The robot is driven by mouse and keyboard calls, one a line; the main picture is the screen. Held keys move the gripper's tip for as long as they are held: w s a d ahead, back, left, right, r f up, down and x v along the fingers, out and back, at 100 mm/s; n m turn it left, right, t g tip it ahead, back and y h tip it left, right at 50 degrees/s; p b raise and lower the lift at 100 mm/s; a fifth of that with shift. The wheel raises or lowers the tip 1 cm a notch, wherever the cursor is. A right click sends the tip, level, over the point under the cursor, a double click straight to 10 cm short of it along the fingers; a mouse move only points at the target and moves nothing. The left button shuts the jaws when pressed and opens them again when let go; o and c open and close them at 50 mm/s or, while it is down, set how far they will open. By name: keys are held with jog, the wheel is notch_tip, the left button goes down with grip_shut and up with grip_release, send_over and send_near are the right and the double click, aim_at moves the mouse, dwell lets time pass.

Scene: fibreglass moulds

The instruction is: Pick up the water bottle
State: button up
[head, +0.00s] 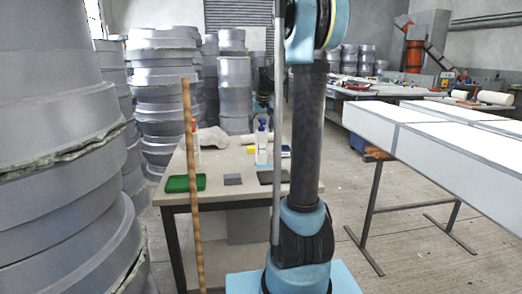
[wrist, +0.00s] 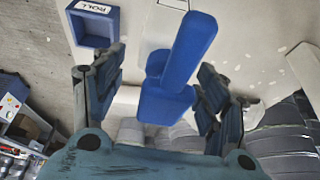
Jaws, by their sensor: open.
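A pale bottle with a blue top (head: 262,143) stands upright on the table in the head view, just left of my arm. It is small there, and I cannot tell for sure that it is the water bottle. My gripper (wrist: 163,65) is open in the wrist view, one dark blue-green finger on each side. My gripper is outside the head view.
The table (head: 222,160) bears a green tray (head: 185,183), a grey square (head: 232,179) and a dark flat piece (head: 272,177). A wooden pole (head: 192,220) stands before it. Stacked grey moulds (head: 60,130) crowd the left. A long white bench (head: 430,125) is at right.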

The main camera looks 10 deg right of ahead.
jog(key=shift+w+f, duration=0.25)
jog(key=shift+f, duration=0.4)
jog(key=shift+c, duration=0.3)
grip_shut()
